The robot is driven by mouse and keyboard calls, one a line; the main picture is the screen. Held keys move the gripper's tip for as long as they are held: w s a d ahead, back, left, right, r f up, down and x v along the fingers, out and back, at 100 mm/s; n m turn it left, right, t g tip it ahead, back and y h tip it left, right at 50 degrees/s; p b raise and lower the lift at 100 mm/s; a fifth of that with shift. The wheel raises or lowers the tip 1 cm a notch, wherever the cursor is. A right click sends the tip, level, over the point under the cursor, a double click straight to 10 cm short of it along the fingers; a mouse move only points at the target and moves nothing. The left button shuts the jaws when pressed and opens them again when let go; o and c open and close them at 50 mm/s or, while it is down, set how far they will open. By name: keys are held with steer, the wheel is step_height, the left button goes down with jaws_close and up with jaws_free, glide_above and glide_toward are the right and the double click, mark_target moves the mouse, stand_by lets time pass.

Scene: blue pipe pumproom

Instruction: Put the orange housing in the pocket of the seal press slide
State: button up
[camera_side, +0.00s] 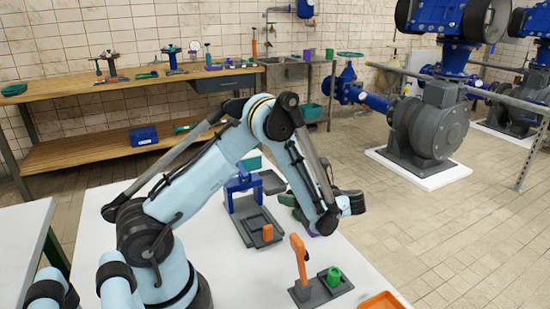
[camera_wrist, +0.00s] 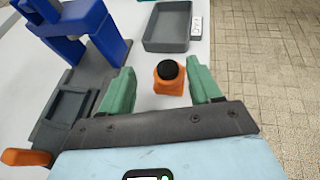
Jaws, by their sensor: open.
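The orange housing (camera_wrist: 171,86), with a round black top, stands upright on the white table in the wrist view. My gripper (camera_wrist: 161,68) is open, with one green finger on each side of the housing and a gap visible on both sides. The seal press (camera_wrist: 85,38) is a blue frame on a grey base, left of my gripper. Its slide has a square pocket (camera_wrist: 68,108), which looks empty. In the side view the press (camera_side: 240,187) stands left of my gripper (camera_side: 297,208); my arm hides the housing there.
A grey tray (camera_wrist: 168,28) with a white label lies beyond the housing. An orange handle (camera_wrist: 26,157) is at the near end of the press base. In the side view, an orange lever fixture (camera_side: 300,258), a green cup (camera_side: 333,277) and an orange tray (camera_side: 382,301) stand nearer the camera.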

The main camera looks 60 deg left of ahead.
steer(key=v, duration=1)
steer(key=shift+w+d+r, duration=0.15)
steer(key=shift+w+r, duration=0.2)
steer(key=shift+w, duration=0.15)
steer(key=shift+d+r, duration=0.1)
steer(key=shift+r, duration=0.1)
steer(key=s+d+r+n+t+h, duration=0.7)
steer(key=s+n+t+h, duration=0.3)
steer(key=n+h, duration=0.2)
steer(key=shift+s+d+r+n+h, duration=0.15)
steer(key=shift+s+d+n+h, duration=0.15)
steer(key=shift+d+n, duration=0.55)
steer(key=shift+o, duration=0.5)
steer(key=shift+s+d+n+t, duration=0.15)
steer(key=shift+s+n+t, duration=0.15)
steer(key=shift+n, duration=0.35)
steer(key=shift+w, duration=0.1)
